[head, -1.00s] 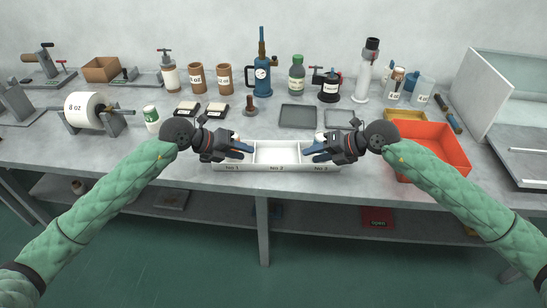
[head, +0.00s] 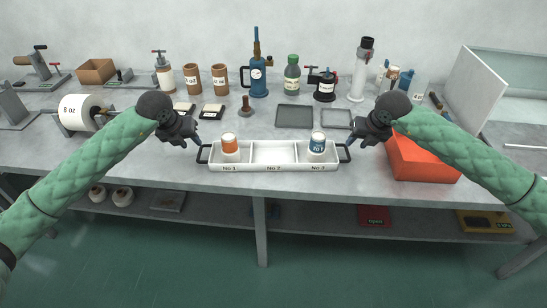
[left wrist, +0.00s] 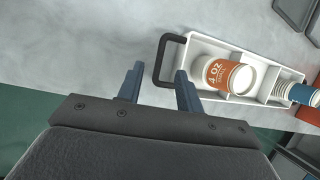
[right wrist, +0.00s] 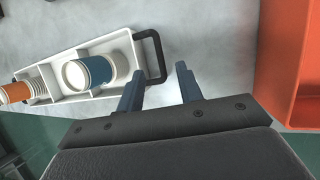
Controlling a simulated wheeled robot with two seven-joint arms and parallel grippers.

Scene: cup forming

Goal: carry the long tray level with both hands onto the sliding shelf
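The long white tray (head: 273,169) rests on the table, its compartments marked No 1, No 2 and No 3. An orange-banded cup (head: 230,147) stands in No 1 and a blue-banded cup (head: 317,147) in No 3; No 2 is empty. My left gripper (head: 194,142) is open at the left black handle (left wrist: 161,62). My right gripper (head: 356,145) is open at the right black handle (right wrist: 160,58). In each wrist view the handle bar appears between the spread fingertips, with no finger closed on it. I cannot tell which surface is the sliding shelf.
An orange bin (head: 423,163) stands close to the right of my right gripper. A dark flat tray (head: 294,116), a blue pump bottle (head: 258,82) and a green bottle (head: 292,75) are behind the tray. A white-panelled case (head: 478,88) stands at the far right.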

